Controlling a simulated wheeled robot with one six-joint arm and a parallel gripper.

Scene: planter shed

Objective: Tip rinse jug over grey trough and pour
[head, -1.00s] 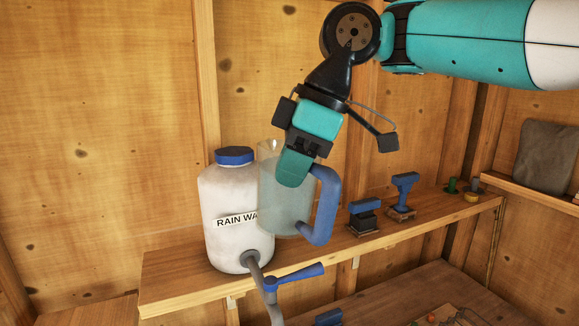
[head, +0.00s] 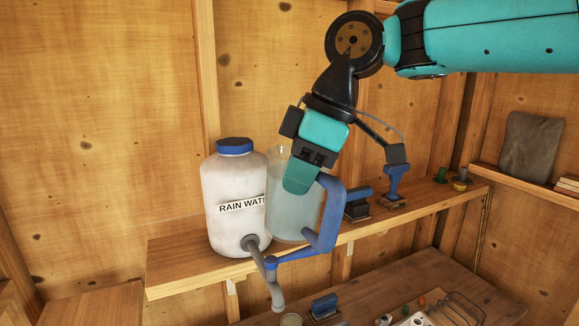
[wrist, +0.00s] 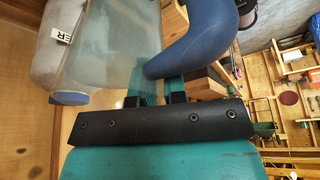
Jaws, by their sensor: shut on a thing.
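The rinse jug (head: 297,212) is clear with a blue handle (head: 331,215) and seems to hold pale liquid. It is close to upright, in front of the shelf and right of the white rain water container in the head view. My gripper (head: 301,176) is shut on the jug at the upper part of its handle side. In the wrist view the jug (wrist: 105,55) and its blue handle (wrist: 195,45) lie just beyond my gripper (wrist: 158,92). The exact contact is partly hidden by the fingers. I cannot make out a grey trough in either view.
The white rain water container (head: 236,200) stands on the wooden shelf (head: 185,265), its grey spout (head: 272,285) reaching down in front. Blue-handled tools (head: 357,204) stand to the right. The lower bench (head: 380,285) holds several small items. Open air lies above the bench.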

